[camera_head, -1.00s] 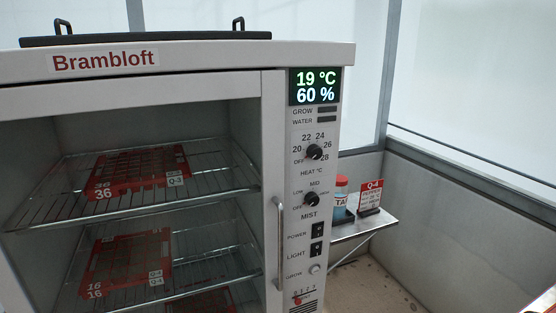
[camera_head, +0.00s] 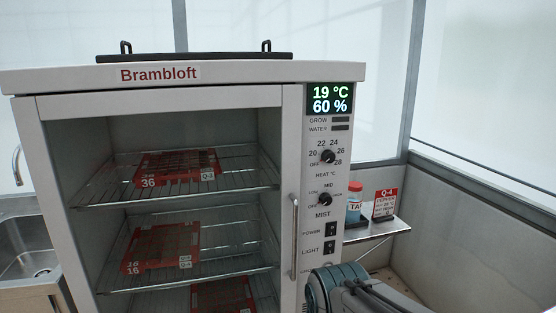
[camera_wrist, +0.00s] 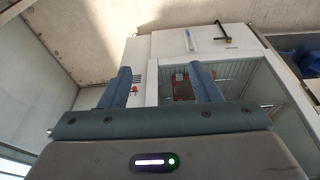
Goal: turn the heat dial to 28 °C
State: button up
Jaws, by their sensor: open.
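The heat dial (camera_head: 328,157) is a dark round knob on the white control panel of the Brambloft cabinet, ringed by marks from OFF through 20, 22, 24, 26 to 28. Its pointer is too small to read surely. The display (camera_head: 330,99) above shows 19 °C and 60 %. In the wrist view, my gripper (camera_wrist: 160,82) has its two blue fingers apart with nothing between them, facing the cabinet from a distance. In the head view, my arm shows at the bottom, below and apart from the dial.
The mist dial (camera_head: 325,199) is just below, with the power (camera_head: 331,230) and light (camera_head: 330,248) switches under it. A vertical door handle (camera_head: 294,238) stands left of the panel. A side shelf (camera_head: 375,231) holds a bottle (camera_head: 354,203) and a red Q-4 card (camera_head: 384,203).

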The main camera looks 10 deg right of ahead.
jog(key=w+d+r+n+t+h, duration=0.1)
jog(key=w+d+r+n+t, duration=0.3)
jog(key=w, duration=0.5)
jog(key=n+t+y+p, duration=0.15)
jog(key=n+t, duration=0.95)
jog(key=n, duration=2.1)
send_near(330, 157)
jog(key=shift+y, duration=0.35)
jog(key=w+p, duration=0.4)
jog(key=w, duration=0.4)
jog(key=shift+w+r, duration=0.15)
jog(key=shift+w, duration=0.2)
jog(key=c, duration=1)
